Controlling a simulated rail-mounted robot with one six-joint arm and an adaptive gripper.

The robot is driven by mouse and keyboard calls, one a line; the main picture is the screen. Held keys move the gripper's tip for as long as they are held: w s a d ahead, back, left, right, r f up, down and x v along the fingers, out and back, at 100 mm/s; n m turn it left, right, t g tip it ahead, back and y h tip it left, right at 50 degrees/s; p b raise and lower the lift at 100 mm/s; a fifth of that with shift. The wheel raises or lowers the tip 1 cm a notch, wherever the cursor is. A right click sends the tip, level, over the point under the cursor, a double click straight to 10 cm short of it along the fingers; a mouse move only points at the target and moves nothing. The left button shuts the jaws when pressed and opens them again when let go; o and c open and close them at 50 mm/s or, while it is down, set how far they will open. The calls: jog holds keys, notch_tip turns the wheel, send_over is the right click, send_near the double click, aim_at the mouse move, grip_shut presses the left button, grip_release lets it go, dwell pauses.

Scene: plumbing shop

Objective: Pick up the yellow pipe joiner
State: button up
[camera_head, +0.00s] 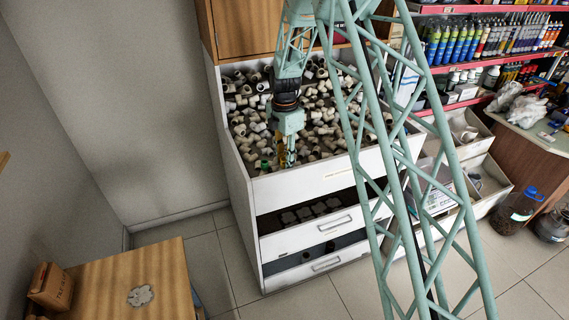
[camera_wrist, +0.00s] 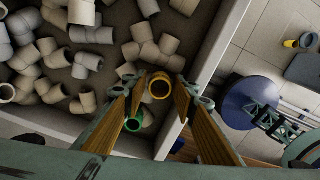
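The yellow pipe joiner (camera_wrist: 160,87) is a short ring-ended piece near the inner corner of the bin in the wrist view. My gripper (camera_wrist: 157,82) has its two fingers apart, one on each side of the yellow joiner, with a visible gap on both sides. I cannot tell how high the fingertips are above it. A green joiner (camera_wrist: 134,124) lies close by, partly behind the left finger. In the head view my gripper (camera_head: 284,162) points down into the front left of the bin; the yellow joiner is not clearly visible there.
Many white and grey pipe fittings (camera_wrist: 92,35) fill the bin behind. The bin's front wall (camera_head: 325,178) is close to my gripper. Drawers (camera_head: 325,228) sit below. A wooden table (camera_head: 150,275) stands at lower left, and shelves with bottles (camera_head: 480,40) at upper right.

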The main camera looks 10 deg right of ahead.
jog(key=shift+c, duration=0.6)
jog(key=c, duration=0.3)
jog(key=shift+c, duration=0.2)
jog(key=shift+r, duration=0.15)
jog(key=shift+r, duration=1.5)
jog(key=shift+s+r, duration=0.1)
jog(key=shift+r, duration=0.1)
jog(key=s+r+b, duration=0.1)
jog(key=s, duration=1.4)
jog(key=shift+s+d+r+b, duration=0.15)
jog(key=shift+s+d+b, duration=0.2)
jog(key=shift+s+d, duration=0.05)
